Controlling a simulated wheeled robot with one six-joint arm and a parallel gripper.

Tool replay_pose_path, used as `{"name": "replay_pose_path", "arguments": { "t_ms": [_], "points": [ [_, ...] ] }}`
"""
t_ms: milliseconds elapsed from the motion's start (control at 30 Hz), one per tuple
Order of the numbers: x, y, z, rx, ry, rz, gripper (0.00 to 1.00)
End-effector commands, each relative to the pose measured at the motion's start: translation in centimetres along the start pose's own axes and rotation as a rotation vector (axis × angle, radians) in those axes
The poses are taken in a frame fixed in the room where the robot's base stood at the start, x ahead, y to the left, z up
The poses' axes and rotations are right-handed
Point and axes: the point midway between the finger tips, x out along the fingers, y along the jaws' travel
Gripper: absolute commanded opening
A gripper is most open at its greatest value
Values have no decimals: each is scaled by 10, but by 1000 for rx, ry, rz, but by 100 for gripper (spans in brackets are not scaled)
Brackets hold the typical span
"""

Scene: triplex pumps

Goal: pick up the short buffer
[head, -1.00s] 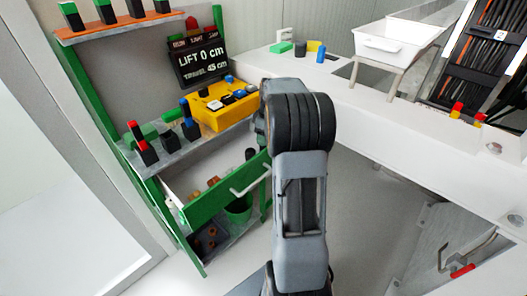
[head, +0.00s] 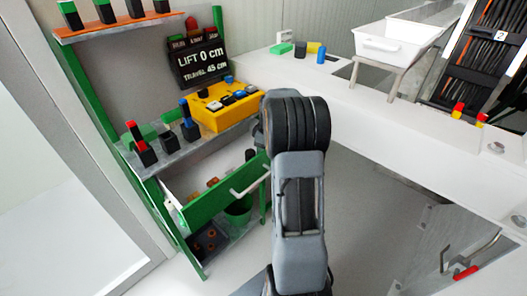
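I cannot tell for sure which thing is the short buffer. Small pieces stand on the white bench at the top: a green block (head: 280,49), a dark short cylinder (head: 300,51), a yellow piece (head: 315,47) and a blue upright cylinder (head: 321,56). More small parts, brown and dark, lie in the open green-fronted drawer (head: 215,197) at left, partly hidden by its front. My arm rises through the middle of the view, and its end is hidden behind its own links. My gripper is not visible.
A green rack holds dark holders with coloured tops (head: 143,148) and a yellow control box (head: 222,106). A lift display (head: 198,60) stands behind. A white tray (head: 396,42) sits on a stand on the bench.

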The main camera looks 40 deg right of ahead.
Motion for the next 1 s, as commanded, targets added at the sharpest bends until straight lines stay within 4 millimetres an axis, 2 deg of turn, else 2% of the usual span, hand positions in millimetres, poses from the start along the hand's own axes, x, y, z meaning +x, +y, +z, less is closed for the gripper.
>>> {"name": "replay_pose_path", "arguments": {
  "t_ms": [33, 200, 567, 800, 1000],
  "points": [
    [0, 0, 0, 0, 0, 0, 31],
    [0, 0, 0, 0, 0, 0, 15],
    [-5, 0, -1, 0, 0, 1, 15],
    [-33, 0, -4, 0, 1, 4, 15],
    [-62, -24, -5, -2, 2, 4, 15]
  ]
}}
